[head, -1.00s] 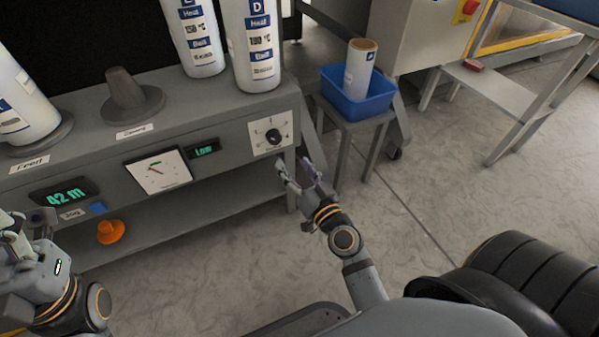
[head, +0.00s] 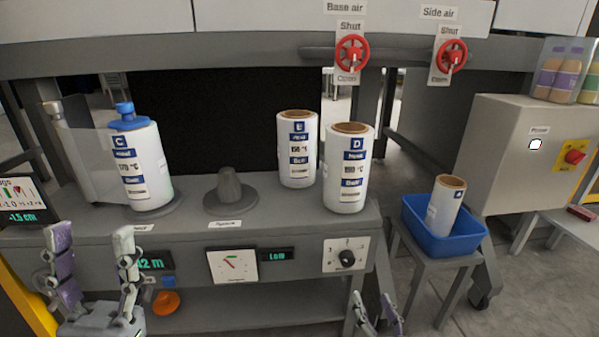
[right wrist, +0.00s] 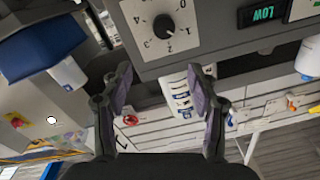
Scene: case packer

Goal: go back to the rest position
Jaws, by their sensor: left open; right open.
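My left gripper (head: 92,275) is at the lower left of the head view. Its two fingers are spread apart with nothing between them, in front of the machine's front panel. My right gripper (head: 378,318) shows at the bottom edge of the head view, below the dial (head: 346,257). In the right wrist view its fingers (right wrist: 160,95) are apart and empty, near the dial panel (right wrist: 164,27). Most of both arms is out of the head view.
Rolls C (head: 140,165), E (head: 297,150) and D (head: 347,170) stand on the grey bench (head: 80,215), around an empty cone holder (head: 230,190). A blue bin (head: 440,243) with a roll (head: 446,203) sits on a stool at right. Red valve wheels (head: 352,54) are above.

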